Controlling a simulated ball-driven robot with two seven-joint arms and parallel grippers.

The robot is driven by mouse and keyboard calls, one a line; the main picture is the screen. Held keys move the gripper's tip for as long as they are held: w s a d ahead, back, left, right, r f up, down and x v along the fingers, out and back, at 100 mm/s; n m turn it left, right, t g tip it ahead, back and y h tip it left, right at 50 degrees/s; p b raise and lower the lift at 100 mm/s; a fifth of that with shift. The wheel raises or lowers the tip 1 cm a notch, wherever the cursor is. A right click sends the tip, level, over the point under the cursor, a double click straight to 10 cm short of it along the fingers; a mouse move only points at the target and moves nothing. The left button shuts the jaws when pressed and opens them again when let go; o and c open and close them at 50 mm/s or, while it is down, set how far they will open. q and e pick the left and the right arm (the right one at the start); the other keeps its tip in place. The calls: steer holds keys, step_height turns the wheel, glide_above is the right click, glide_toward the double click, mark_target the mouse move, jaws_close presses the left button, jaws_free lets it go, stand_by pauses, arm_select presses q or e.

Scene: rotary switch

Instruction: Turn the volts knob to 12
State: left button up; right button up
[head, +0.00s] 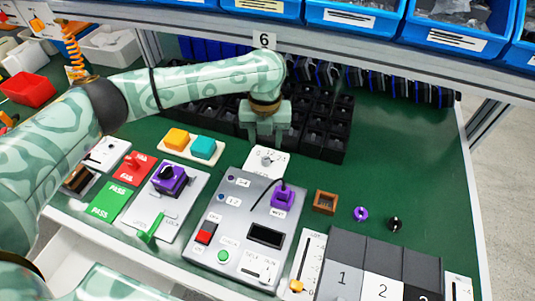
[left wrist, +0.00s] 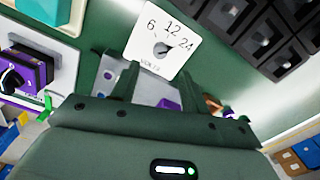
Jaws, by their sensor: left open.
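The volts knob (left wrist: 162,49) is a small grey dial on a white plate (left wrist: 178,60) marked 6, 12 and 24, seen in the left wrist view. A light line on it seems to slant up and right; I cannot tell exactly which mark it meets. In the head view the plate (head: 272,169) lies on the green bench, partly hidden by my gripper. My left gripper (head: 265,142) points down over the plate's far side, open and empty. In the left wrist view its fingers (left wrist: 157,72) stand apart, short of the knob. My right gripper is not in view.
A grey panel (head: 225,222) with a purple plug (head: 284,197) stands just in front of the plate. Black bins (head: 325,130) are close behind and right. Yellow and teal buttons (head: 203,148) are to the left. A small brown box (head: 325,202) sits to the right.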

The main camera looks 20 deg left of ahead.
mark_target(265, 159)
arm_select(q)
step_height(265, 159, down, 8)
steer(key=b, duration=0.2)
steer(key=shift+w+r+b, duration=0.1)
steer(key=shift+r+b, duration=0.15)
steer(key=shift+b, duration=0.1)
jaws_close()
